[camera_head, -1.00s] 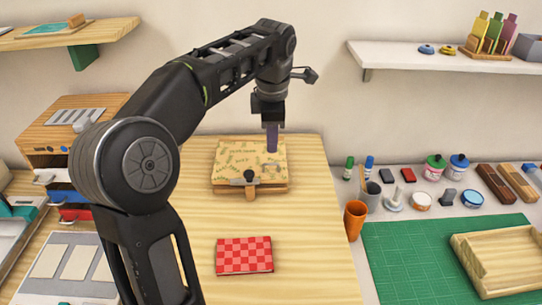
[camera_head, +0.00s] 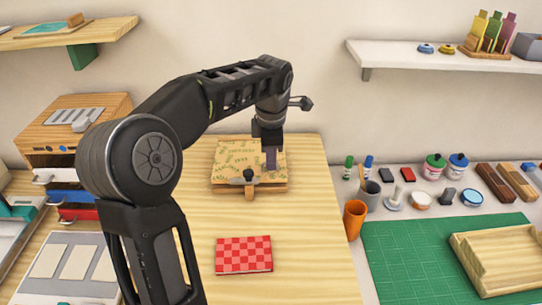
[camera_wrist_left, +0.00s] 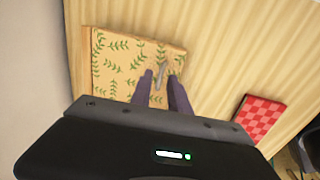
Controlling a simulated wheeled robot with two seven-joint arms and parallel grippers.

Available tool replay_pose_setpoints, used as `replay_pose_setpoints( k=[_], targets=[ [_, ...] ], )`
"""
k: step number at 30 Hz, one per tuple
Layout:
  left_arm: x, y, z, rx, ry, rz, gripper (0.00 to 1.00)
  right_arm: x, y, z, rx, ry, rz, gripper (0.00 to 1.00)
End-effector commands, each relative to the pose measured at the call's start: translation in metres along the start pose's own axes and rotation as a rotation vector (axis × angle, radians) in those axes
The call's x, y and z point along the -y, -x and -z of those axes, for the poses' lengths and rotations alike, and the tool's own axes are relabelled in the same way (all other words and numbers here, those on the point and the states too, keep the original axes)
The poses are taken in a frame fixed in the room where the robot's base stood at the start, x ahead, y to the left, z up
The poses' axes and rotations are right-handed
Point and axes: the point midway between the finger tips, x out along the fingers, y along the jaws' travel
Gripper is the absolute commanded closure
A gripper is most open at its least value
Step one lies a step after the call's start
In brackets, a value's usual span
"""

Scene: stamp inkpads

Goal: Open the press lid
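The press (camera_head: 222,186) stands on the wooden table and has a lid (camera_head: 232,155) with a leaf print. The lid lies flat and shut, with a dark clasp (camera_head: 248,177) at its front edge. In the left wrist view the leaf-printed lid (camera_wrist_left: 112,65) lies beneath my fingers. My left gripper (camera_head: 270,164) points down over the right part of the lid; contact is not clear. In the left wrist view its fingers (camera_wrist_left: 161,80) are apart, and a small grey part (camera_wrist_left: 160,74) shows in the gap between them. My right gripper is not in view.
A red checked block (camera_head: 244,254) lies on the table in front of the press. A green mat (camera_head: 410,255) and a wooden tray (camera_head: 470,262) are at the right. Bare table surrounds the press.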

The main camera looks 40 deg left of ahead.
Motion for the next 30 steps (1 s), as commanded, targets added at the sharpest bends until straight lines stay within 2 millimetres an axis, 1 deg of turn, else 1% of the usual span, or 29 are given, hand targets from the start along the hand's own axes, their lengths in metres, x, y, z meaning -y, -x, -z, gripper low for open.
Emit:
replay_pose_setpoints(
  k=[1, 7, 30],
  targets=[
    [-0.0001, 0.0001, 0.0, 0.0, 0.0, 0.0, 0.83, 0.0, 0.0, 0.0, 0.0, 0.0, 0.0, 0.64],
    [0.0, 0.0002, -0.0001, 0.0, 0.0, 0.0, 1.0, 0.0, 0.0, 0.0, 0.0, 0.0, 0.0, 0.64],
    [0.0, 0.0003, -0.0001, 0.0, 0.0, 0.0, 1.0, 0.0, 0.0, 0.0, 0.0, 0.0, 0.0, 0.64]
  ],
)
